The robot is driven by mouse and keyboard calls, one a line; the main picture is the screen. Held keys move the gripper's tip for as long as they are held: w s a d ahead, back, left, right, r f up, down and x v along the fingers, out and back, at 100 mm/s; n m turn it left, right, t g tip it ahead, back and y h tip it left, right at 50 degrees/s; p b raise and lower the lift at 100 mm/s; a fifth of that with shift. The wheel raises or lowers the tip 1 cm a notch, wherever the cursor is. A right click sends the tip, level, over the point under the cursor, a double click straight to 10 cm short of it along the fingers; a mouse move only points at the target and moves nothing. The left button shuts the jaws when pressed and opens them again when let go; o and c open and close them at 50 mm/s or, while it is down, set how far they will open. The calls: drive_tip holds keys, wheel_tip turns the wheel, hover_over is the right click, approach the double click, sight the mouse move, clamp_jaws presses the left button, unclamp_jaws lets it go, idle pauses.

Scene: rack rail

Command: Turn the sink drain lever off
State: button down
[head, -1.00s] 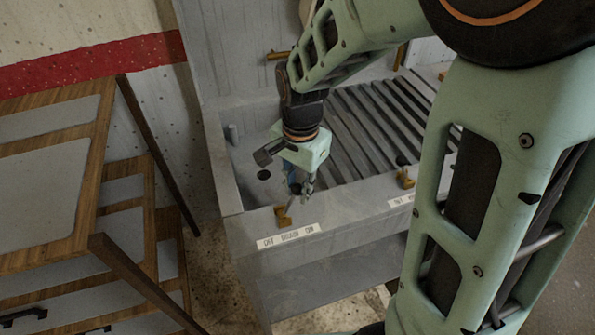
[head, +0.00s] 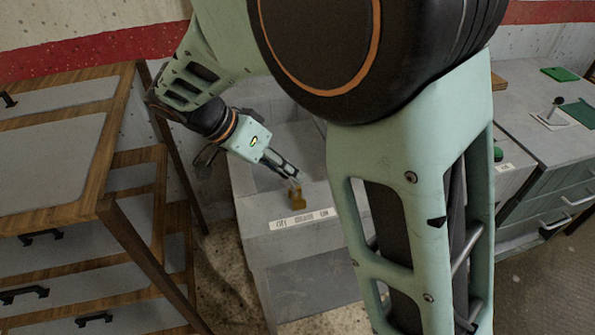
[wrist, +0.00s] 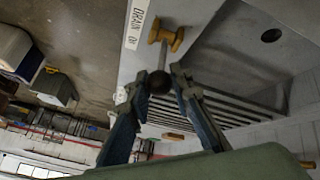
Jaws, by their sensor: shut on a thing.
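The drain lever has a brass base (head: 297,195) on the front ledge of the grey sink, behind a white label strip (head: 304,220). In the wrist view its brass base (wrist: 166,35) carries a thin rod ending in a black ball knob (wrist: 159,82). My gripper (wrist: 158,84) is shut on the knob, one finger on each side. In the head view my gripper (head: 293,177) reaches down to the lever from the upper left, and its fingers hide the knob. The label (wrist: 138,24) reads DRAIN and ON in the wrist view.
A wooden drawer unit (head: 60,150) stands left of the sink. A counter with drawers (head: 545,155) is at the right. My own arm hides much of the sink in the head view. The wrist view shows the basin's dark drain hole (wrist: 271,35).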

drive_tip(key=shift+s+a+f+t+h+b, duration=0.1)
drive_tip(key=shift+a+f+t+h+b, duration=0.1)
drive_tip(key=shift+a+h+b, duration=0.3)
drive_tip(key=shift+s+a+f+t+h+b, duration=0.1)
drive_tip(key=shift+a+t+h+b, duration=0.1)
drive_tip(key=shift+a+h+b, duration=0.3)
drive_tip(key=shift+d, duration=0.1)
drive_tip(key=c, duration=1.7)
unclamp_jaws()
drive_tip(key=v, duration=1.2)
drive_tip(key=shift+f, duration=0.1)
